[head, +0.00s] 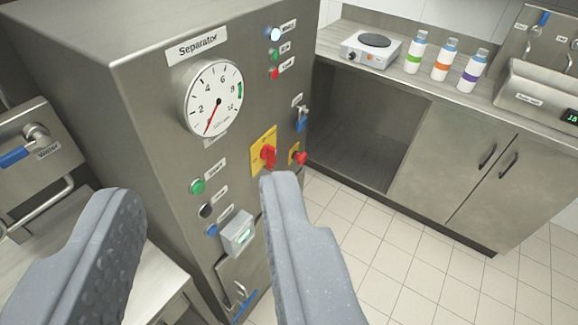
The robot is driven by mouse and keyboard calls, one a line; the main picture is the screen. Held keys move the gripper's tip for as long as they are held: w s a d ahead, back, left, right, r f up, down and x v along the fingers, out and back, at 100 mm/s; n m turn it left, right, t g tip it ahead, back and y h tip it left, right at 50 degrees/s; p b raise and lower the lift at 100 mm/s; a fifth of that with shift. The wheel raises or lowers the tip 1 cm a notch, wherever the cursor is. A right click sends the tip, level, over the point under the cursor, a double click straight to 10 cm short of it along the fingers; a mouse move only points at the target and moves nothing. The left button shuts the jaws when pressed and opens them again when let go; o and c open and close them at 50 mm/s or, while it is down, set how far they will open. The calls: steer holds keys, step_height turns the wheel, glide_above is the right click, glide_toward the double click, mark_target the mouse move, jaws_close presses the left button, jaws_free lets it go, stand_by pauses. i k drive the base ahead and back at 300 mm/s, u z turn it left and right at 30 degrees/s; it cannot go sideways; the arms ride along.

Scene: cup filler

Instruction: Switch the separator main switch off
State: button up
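The separator (140,90) is a tall metal cabinet on the left, with a "Separator" label and a round gauge (213,98) whose red needle points to the lower left. A red rotary switch (268,156) on a yellow plate (257,141) sits below and right of the gauge; I take it as the main switch. I cannot read its position marks. My gripper (192,188) is open, with two grey fingers apart and nothing between them. The right fingertip shows just below the red switch; I cannot tell whether it touches.
A red emergency-type knob (299,157) is close right of the switch. A green button (197,187), black button (205,210) and small display box (237,233) are below. A counter holds a hotplate (371,48) and bottles (441,60). Tiled floor (400,260) is clear.

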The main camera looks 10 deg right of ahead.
mark_target(269, 153)
steer(key=z, duration=0.45)
steer(key=k, duration=1.15)
steer(key=z, duration=0.55)
steer(key=i, duration=2.1)
steer(key=u, duration=0.8)
